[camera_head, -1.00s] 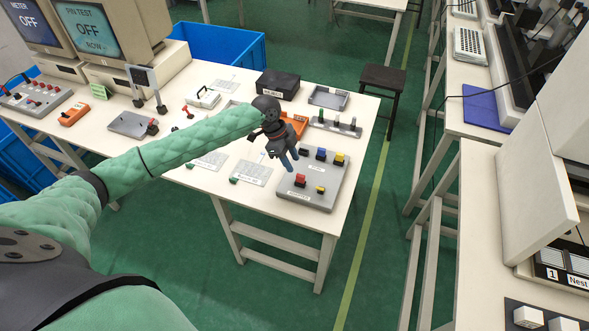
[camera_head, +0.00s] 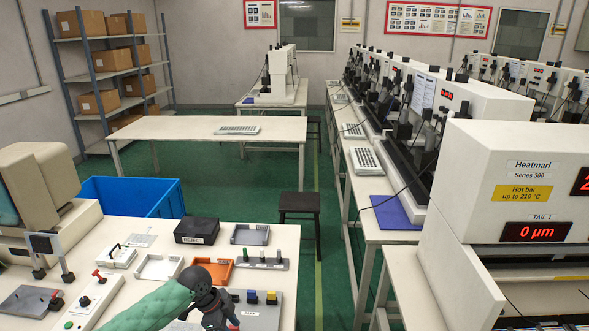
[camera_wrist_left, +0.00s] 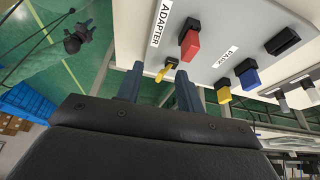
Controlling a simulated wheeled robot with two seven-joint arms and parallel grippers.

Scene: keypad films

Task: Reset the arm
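My left gripper (camera_head: 222,322) shows at the bottom of the head view, at the end of my green-sleeved arm, over the front of the white work table. The plate also shows in the head view (camera_head: 262,312), partly cut off. A dark shape (camera_wrist_left: 76,38) at the wrist view's upper left may be my right gripper; its fingers are unclear.
The table (camera_head: 120,232) holds a black box (camera_head: 197,230), an orange tray (camera_head: 212,273), a grey tray (camera_head: 250,234) and several small fixtures. A blue bin (camera_head: 132,195) and dark stool (camera_head: 299,205) stand behind it. White machines (camera_head: 500,185) line the right. Green floor lies between.

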